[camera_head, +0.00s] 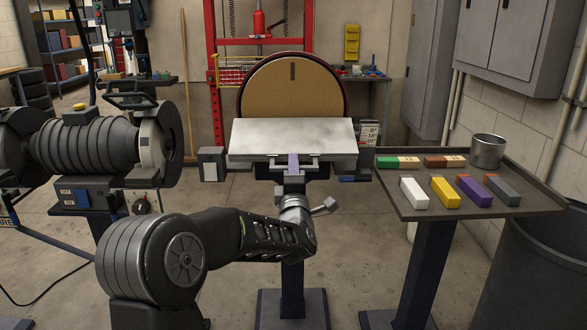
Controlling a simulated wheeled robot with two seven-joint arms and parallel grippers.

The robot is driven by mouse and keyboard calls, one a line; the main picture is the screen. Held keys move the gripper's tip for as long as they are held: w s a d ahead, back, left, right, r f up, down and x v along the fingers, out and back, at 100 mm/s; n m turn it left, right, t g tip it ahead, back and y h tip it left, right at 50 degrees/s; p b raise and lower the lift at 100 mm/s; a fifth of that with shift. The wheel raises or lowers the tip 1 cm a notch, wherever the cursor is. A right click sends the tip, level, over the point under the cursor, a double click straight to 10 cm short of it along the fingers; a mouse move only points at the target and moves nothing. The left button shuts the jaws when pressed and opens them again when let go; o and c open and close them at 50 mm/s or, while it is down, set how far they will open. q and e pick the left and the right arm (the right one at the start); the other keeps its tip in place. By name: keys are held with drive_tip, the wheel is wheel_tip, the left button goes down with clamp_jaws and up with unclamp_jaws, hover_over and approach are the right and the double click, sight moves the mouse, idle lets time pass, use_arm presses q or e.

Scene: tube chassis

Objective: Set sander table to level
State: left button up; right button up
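The disc sander (293,94) stands ahead, with a tan round disc in a dark red rim. Its pale metal table (292,136) sits in front of the disc. The table's side edges look even in height; its tilt toward me is hard to judge. An angle scale marked 0° and 10° (369,132) stands at the table's right end; its pointer is too small to read. My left gripper (293,164) is at the middle of the table's front edge, over a purplish strip. Whether its fingers grip anything is unclear. My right gripper is not in view.
A side stand with a dark tray (535,200) is on the right, holding several coloured blocks and a metal cup (487,151). A dark bin (540,265) stands below it. A grinder-like machine (85,145) is on the left.

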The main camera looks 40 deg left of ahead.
use_arm(q)
drive_tip(key=shift+w+a, duration=0.15)
clamp_jaws()
idle(0.4)
idle(1.0)
